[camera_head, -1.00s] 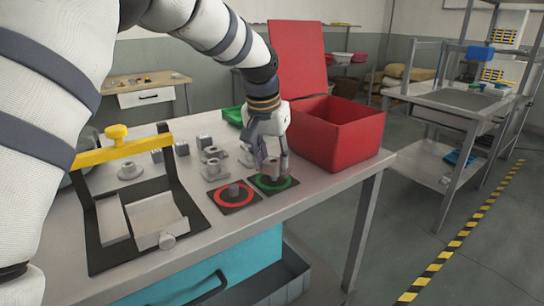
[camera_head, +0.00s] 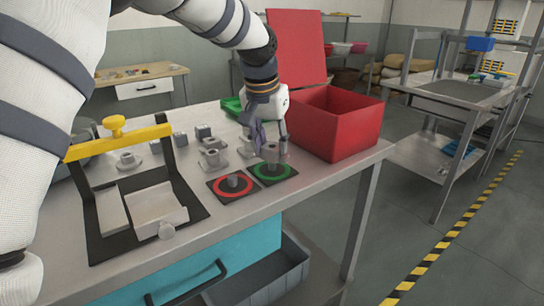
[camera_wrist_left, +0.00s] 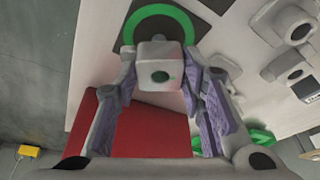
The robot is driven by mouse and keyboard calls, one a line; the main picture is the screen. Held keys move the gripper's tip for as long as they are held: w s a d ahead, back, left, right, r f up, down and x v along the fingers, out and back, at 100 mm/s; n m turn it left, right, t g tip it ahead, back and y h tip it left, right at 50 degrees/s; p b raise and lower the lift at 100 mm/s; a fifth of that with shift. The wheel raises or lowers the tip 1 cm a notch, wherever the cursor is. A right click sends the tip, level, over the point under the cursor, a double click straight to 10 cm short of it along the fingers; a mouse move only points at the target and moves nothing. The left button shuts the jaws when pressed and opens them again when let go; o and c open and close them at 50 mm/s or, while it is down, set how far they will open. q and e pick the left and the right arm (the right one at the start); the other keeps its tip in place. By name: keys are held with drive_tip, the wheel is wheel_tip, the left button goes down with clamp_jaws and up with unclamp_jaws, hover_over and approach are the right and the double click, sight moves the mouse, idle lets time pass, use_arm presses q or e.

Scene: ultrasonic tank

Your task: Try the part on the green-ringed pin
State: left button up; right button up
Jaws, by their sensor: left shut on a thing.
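My left gripper (camera_head: 271,150) points down over the green-ringed pin (camera_head: 272,169) at the table's front right. It is shut on a grey part (camera_head: 270,154), which seems to be just above the pin, apart from it. In the left wrist view the part (camera_wrist_left: 158,58) sits between the purple-padded fingers (camera_wrist_left: 161,105). A dark greenish hole shows in its near face. The red-ringed pin (camera_head: 233,181) stands just left of the green-ringed one. My right gripper is out of view.
Several loose grey parts (camera_head: 212,158) stand behind the pins. A black fixture with a yellow clamp bar (camera_head: 118,142) is at left. An open red bin (camera_head: 338,125) stands close at right, and a green tray (camera_head: 232,106) lies behind the gripper.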

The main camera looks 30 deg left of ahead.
use_arm(q)
drive_tip(key=shift+r, duration=0.65)
drive_tip(key=shift+r, duration=0.1)
drive_tip(key=shift+r, duration=1.9)
